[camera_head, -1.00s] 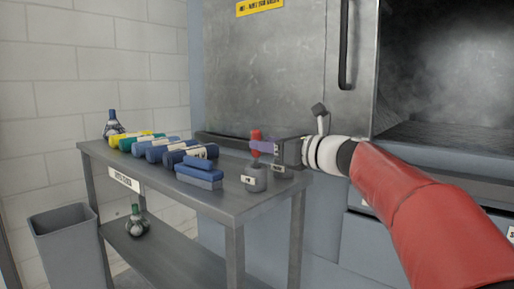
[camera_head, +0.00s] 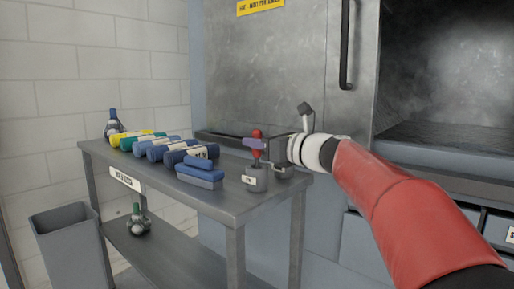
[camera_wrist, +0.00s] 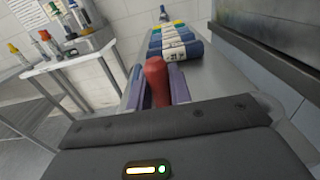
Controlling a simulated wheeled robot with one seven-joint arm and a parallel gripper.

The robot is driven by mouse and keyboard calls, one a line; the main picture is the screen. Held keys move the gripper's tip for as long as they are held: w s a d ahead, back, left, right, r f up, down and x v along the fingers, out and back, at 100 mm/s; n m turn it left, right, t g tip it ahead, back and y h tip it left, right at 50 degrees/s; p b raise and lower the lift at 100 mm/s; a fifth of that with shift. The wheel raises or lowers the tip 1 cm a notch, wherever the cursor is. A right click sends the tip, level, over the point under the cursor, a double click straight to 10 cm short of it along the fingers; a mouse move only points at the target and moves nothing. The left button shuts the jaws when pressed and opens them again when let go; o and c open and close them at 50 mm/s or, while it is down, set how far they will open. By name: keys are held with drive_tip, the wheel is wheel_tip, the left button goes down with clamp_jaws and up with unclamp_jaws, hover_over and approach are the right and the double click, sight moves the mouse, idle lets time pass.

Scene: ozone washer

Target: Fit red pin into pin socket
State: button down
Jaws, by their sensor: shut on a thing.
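The red pin (camera_head: 257,134) stands about upright in the head view, held between the purple fingers of my gripper (camera_head: 256,144). Red shows above and below the near finger. In the wrist view the red pin (camera_wrist: 156,72) sits between both purple fingers. A grey labelled cylinder (camera_head: 255,181), which looks like the pin socket, stands on the table directly below the pin in the picture. I cannot tell whether the pin's lower end is in it or just above it. The wrist view does not show the cylinder.
The metal table (camera_head: 225,207) also bears a blue block (camera_head: 200,177), several coloured rolls (camera_head: 165,149) and a bottle (camera_head: 113,122). A second grey holder (camera_head: 284,171) is partly hidden beside the cylinder. The steel washer (camera_head: 265,75) rises behind. A bin (camera_head: 72,245) stands at left.

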drive_tip(key=shift+r, duration=0.15)
wheel_tip(320, 180, up, 20)
drive_tip(key=p, duration=0.3)
drive_tip(key=shift+p, duration=0.35)
